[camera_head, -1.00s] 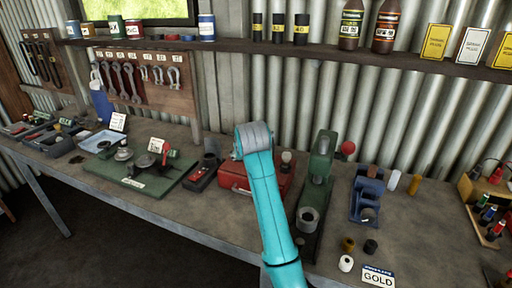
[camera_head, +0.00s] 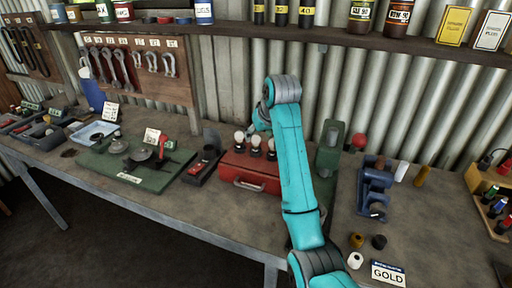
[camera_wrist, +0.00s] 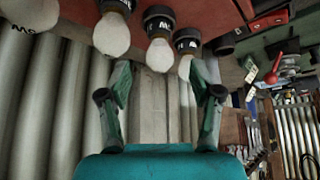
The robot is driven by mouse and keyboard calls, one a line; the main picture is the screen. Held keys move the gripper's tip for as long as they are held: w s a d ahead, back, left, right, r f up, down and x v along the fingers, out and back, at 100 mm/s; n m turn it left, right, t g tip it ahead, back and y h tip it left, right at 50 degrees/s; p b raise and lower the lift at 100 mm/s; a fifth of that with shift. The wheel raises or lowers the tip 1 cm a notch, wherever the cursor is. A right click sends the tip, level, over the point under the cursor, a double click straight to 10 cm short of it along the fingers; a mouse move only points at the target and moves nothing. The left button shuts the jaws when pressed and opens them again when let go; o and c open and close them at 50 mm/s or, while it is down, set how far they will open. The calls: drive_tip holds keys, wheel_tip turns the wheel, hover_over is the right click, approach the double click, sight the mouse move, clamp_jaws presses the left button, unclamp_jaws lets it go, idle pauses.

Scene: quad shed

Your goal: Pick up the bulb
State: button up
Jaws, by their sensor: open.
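Three pale round bulbs stand in a row on the red metal box (camera_head: 247,170) in the head view: a left bulb (camera_head: 239,137), a middle bulb (camera_head: 256,142) and a right bulb (camera_head: 271,147). The wrist view shows bulbs in dark labelled sockets: one large bulb (camera_wrist: 111,34), one at the centre (camera_wrist: 159,55) and one farther right (camera_wrist: 186,66). Another pale rounded shape is cut off at the upper left. My gripper (camera_wrist: 160,78) is open and empty, its fingers spread below the central bulb in the picture. In the head view my arm hides most of the gripper.
A green press (camera_head: 327,160) stands close to the right of my arm. A green board with fittings (camera_head: 130,165) lies left of the red box, with a dark holder between. A shelf (camera_head: 230,27) runs above. The front bench strip is mostly clear.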

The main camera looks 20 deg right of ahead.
sight(257, 137)
drive_tip(key=x, duration=0.5)
drive_tip(key=shift+r, duration=0.1)
clamp_jaws()
